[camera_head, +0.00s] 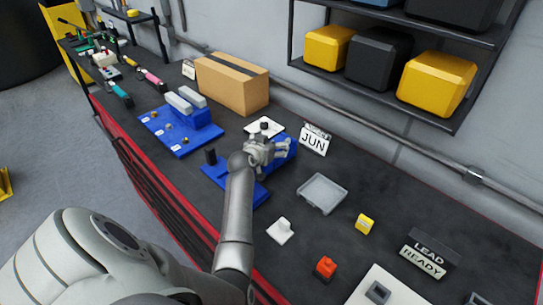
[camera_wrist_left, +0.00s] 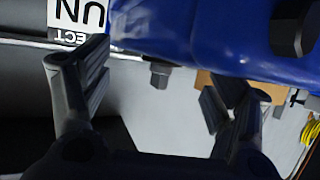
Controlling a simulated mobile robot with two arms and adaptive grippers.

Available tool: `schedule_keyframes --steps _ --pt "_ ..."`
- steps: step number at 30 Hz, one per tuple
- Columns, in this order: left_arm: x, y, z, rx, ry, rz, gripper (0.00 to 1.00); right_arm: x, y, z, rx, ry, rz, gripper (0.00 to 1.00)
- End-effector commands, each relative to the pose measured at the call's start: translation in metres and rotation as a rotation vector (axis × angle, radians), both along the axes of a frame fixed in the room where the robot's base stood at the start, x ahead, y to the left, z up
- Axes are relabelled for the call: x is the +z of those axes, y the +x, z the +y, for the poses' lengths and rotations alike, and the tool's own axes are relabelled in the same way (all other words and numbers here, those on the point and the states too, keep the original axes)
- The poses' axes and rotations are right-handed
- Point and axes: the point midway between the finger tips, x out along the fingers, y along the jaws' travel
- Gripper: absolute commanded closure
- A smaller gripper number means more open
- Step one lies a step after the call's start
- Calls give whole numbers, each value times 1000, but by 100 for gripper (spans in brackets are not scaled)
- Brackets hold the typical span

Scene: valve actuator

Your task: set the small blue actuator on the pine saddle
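A blue body on a blue base plate (camera_head: 216,172) stands mid-bench; my left gripper (camera_head: 276,149) is over it and hides part of it. A blue block (camera_head: 285,158) shows just under the fingers; I cannot tell whether this is the small actuator. In the left wrist view the blue body (camera_wrist_left: 190,22) fills the top, with a dark knob at its right. The left gripper's fingers (camera_wrist_left: 160,78) are spread apart, with nothing clearly between them; a grey hex stub (camera_wrist_left: 160,75) shows beyond. I cannot make out a pine saddle. My right gripper is not in view.

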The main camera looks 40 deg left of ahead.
Motion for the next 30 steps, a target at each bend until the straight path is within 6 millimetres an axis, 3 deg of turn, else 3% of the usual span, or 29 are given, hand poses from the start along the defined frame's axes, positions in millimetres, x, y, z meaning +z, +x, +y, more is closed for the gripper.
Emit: schedule_keyframes --steps 2,13,14,23,30 --pt "-2 0 -2 -1 -7 3 50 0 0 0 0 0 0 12" --pt "-6 -1 -3 -2 -12 8 97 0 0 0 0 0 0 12" --pt "1 1 -1 1 -7 -5 97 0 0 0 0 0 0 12" --pt "-1 0 -2 0 -10 2 100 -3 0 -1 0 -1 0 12" --pt "17 0 -1 0 -5 -2 100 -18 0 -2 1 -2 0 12"
